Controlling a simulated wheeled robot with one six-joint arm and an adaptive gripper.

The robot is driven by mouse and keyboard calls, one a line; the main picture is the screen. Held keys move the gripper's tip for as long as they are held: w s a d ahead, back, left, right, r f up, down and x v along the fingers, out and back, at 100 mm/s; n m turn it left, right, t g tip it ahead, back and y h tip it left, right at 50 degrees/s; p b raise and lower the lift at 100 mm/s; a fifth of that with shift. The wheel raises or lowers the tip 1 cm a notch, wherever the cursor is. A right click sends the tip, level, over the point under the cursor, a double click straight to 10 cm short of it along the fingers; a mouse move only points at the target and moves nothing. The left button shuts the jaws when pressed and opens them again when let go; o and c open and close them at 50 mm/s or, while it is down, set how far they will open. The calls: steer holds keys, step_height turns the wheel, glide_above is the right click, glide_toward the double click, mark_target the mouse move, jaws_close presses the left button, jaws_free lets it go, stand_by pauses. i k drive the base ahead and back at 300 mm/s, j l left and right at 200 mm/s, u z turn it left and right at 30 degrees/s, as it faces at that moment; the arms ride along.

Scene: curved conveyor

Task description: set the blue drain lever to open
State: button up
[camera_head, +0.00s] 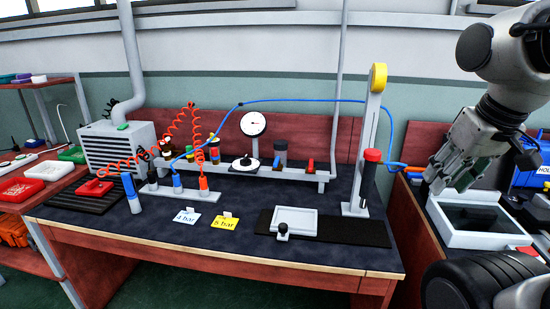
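A small blue lever-like part (277,161) shows on the grey rail at the back of the table, just below a dark cylinder (280,151). It is too small for me to tell its exact angle, or whether it is set open or closed. An orange-red lever (311,165) stands to its right on the same rail. My gripper (432,179) is at the right, in front of and above a grey tray, well away from the blue part. Its fingers point down and left. I cannot tell how far apart the fingers are, and nothing is clearly held.
A round gauge (253,124), coiled red hoses (192,125) and a small white tray (296,221) are on the table. A grey tray (480,239) is at the right.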

mark_target(276, 164)
steer(key=i+j, duration=0.3)
steer(key=j, duration=0.15)
steer(key=i+j+z, duration=0.15)
steer(key=i+j, duration=0.15)
steer(key=j, duration=0.15)
